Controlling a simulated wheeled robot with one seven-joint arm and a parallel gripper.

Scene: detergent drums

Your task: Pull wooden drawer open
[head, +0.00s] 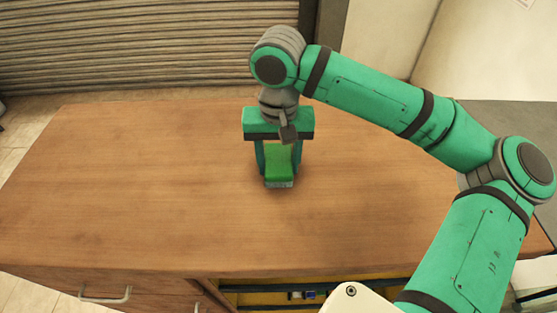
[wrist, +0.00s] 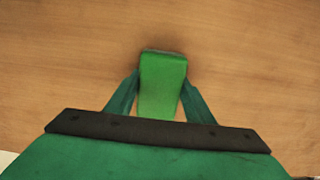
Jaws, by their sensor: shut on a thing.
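The wooden drawer (head: 60,287) is at the lower left of the head view, in the front of the workbench. Its pale metal bar handle (head: 106,296) shows near the bottom edge; the lower part of the drawer front is cut off. My gripper (head: 279,170) is over the middle of the bench top, well away from the handle, pointing down. It is shut on a small green block (head: 280,160), which also shows between the fingers in the wrist view (wrist: 162,75). I cannot tell whether the block touches the bench top.
The wooden bench top (head: 130,190) is otherwise clear. Below its front edge, right of the drawer, is an open yellow-lined space (head: 255,298) with small blue items. A grey surface (head: 510,130) lies at the right, and a roller shutter (head: 120,40) stands behind.

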